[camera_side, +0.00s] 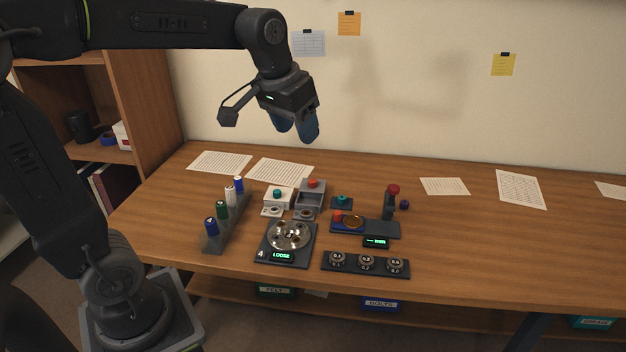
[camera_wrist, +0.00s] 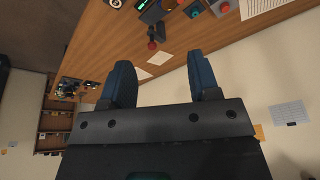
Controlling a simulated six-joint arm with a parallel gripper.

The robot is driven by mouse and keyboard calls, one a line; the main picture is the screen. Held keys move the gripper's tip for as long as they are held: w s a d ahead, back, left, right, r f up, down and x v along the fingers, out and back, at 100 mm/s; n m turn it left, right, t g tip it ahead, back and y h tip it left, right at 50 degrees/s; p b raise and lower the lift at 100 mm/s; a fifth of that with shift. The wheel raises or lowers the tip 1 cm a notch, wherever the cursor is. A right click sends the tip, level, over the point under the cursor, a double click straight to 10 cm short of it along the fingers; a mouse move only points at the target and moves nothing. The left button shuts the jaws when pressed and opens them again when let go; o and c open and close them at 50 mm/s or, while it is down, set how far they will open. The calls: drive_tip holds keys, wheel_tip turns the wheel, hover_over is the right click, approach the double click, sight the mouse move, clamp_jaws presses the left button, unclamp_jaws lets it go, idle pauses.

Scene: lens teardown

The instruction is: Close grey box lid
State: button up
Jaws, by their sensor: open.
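The small grey box (camera_side: 309,202) sits on the wooden table, just right of the white box. A dark hollow shows in its front part. Its lid, with a red knob (camera_side: 313,183), seems to sit toward the back of the box, so the box looks at least partly open. In the wrist view a grey piece with a red knob (camera_wrist: 222,7) shows at the top edge, cut off by the frame. My gripper (camera_side: 296,128) has blue fingers and is high above the back of the table, well clear of the box. Its fingers (camera_wrist: 160,68) are apart and empty.
A white box (camera_side: 278,195) with a teal knob stands left of the grey box. A rack of coloured bottles (camera_side: 226,218) is farther left. A round-plate fixture (camera_side: 288,237) reading LOOSE is in front. A red-topped lever press (camera_side: 390,203) stands right. The table's right side holds only papers.

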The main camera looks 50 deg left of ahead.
drive_tip(key=w+a+f+n+g, duration=0.1)
drive_tip(key=w+a+f, duration=0.1)
drive_tip(key=w+a, duration=0.65)
drive_tip(key=n+g, duration=0.3)
hover_over(313, 180)
wheel_tip(313, 180, down, 16)
drive_tip(key=shift+h, duration=0.3)
wheel_tip(313, 180, down, 14)
drive_tip(key=shift+r, duration=0.1)
clamp_jaws()
